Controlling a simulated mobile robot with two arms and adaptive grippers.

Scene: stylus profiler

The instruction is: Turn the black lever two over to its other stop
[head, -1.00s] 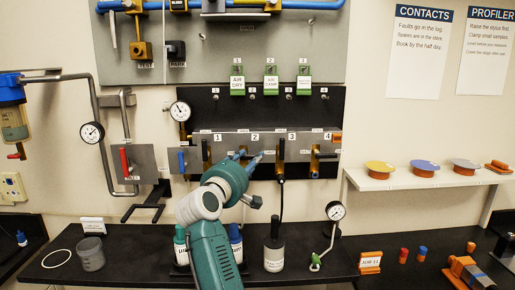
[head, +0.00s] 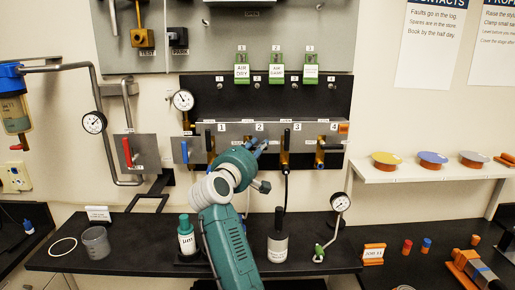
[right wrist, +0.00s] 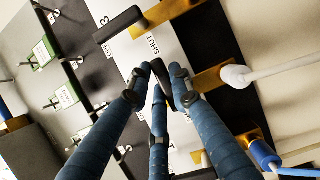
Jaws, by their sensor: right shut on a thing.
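The valve panel (head: 325,128) carries numbered valves with levers. My right gripper (head: 258,146) is at valve two, below its number, and hides most of the lever in the head view. In the right wrist view, my right gripper (right wrist: 160,82) has its blue fingers closed around black lever two (right wrist: 158,100), which shows as a narrow black bar between the fingertips. Its exact angle is hard to tell. My left gripper is not in view.
Black lever three (head: 287,140) stands upright close to the right of my gripper. Below stand a green-capped bottle (head: 187,238) and a dark-topped bottle (head: 278,245). A gauge (head: 183,101) is above left.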

